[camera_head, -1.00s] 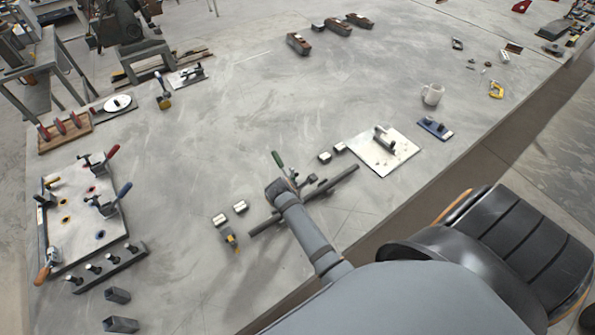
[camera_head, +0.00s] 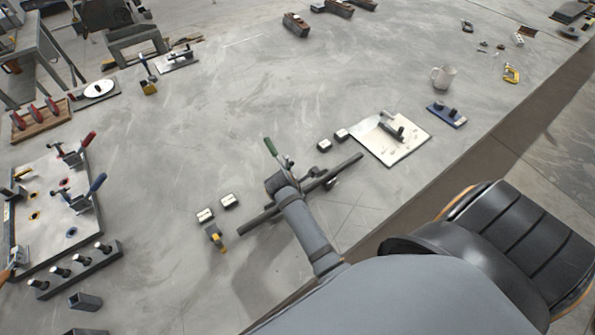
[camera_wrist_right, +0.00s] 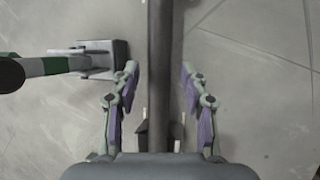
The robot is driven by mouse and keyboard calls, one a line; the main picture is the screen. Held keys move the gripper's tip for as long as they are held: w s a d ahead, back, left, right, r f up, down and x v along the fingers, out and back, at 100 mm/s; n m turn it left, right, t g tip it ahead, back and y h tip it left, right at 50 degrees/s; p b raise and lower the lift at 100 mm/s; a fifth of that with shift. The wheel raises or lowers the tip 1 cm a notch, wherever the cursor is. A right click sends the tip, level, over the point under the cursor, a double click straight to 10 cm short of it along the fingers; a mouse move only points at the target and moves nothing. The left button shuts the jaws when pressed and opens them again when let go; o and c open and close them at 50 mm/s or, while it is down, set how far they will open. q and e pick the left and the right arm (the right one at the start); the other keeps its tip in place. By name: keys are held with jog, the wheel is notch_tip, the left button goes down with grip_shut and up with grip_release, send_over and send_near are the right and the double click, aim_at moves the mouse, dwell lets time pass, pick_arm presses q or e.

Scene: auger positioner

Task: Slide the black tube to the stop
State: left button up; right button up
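The black tube (camera_head: 260,217) lies in a low fixture near the table's front edge, slanting up to the right. A clamp with a green handle (camera_head: 270,147) stands beside it. In the right wrist view the tube (camera_wrist_right: 165,45) runs away from me between the two fingers of my right gripper (camera_wrist_right: 157,80). The fingers are open, one on each side of it. The green-striped handle (camera_wrist_right: 50,65) is at left. I cannot make out the stop. My left gripper is out of view.
Small metal blocks (camera_head: 228,200) and a yellow-tipped tool (camera_head: 215,237) lie left of the tube. A white plate (camera_head: 387,150) with a handle lies beyond its right end, with a blue tool (camera_head: 446,114) and mug (camera_head: 442,76) beyond. The table's middle is clear.

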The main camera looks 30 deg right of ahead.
jog(key=c, duration=0.7)
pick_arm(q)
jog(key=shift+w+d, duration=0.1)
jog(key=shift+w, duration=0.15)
pick_arm(e)
grip_shut()
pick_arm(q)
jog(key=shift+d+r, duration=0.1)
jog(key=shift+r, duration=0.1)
pick_arm(e)
jog(key=shift+a, duration=0.2)
